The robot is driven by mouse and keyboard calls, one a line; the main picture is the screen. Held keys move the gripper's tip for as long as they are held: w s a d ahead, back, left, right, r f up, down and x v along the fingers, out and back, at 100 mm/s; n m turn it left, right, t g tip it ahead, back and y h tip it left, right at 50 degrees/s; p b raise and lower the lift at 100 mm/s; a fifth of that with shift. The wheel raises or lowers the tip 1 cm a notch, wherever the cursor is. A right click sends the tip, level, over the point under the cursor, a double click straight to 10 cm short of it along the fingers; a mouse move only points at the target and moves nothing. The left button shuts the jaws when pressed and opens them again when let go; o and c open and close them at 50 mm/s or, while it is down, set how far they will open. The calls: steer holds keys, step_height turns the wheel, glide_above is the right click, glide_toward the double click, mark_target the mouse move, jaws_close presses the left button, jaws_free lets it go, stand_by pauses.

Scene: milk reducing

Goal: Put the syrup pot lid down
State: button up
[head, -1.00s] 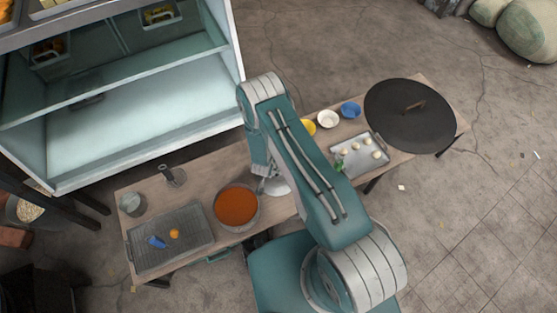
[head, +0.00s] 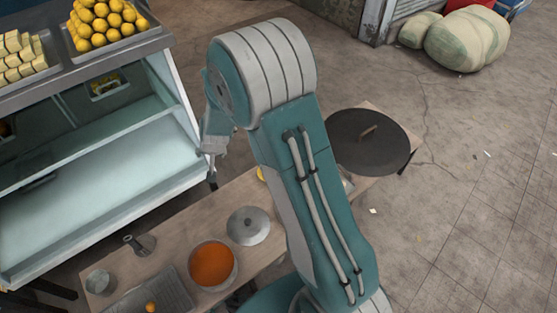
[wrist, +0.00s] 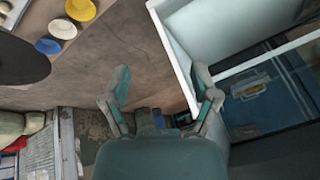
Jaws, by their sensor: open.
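The syrup pot lid (head: 249,226), a round grey metal disc with a small knob, lies on the wooden table in the head view. It is just up and right of the pot of orange-brown syrup (head: 212,264), which is uncovered. My gripper (head: 211,170) is raised up and left of the lid, near the glass display case, and apart from the lid. In the wrist view my gripper (wrist: 160,98) has its fingers spread wide with nothing between them. The lid and pot are not in the wrist view.
The display case (head: 110,190) borders the table (head: 190,218) closely. A large dark round lid (head: 368,142) covers the right end. Yellow, white and blue bowls (wrist: 62,25) show in the wrist view. A rack tray (head: 158,292) and metal cup (head: 99,281) are at the left.

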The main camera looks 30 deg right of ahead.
steer(key=s+d+r+n, duration=0.1)
steer(key=s+d+r, duration=0.1)
steer(key=s+r, duration=0.55)
steer(key=s+d+r+n, duration=0.1)
steer(key=s+r, duration=0.3)
steer(key=r, duration=0.7)
steer(key=s+d+r+n, duration=0.1)
steer(key=s+d+r, duration=0.1)
steer(key=s, duration=0.7)
steer(key=s+d+r+h, duration=0.1)
steer(key=s+d+r, duration=0.2)
steer(key=s+r, duration=0.2)
steer(key=s, duration=0.3)
steer(key=shift+s+r+n+t, duration=0.2)
steer(key=shift+s+n+t, duration=0.1)
steer(key=shift+s+n, duration=0.1)
steer(key=shift+a, duration=0.1)
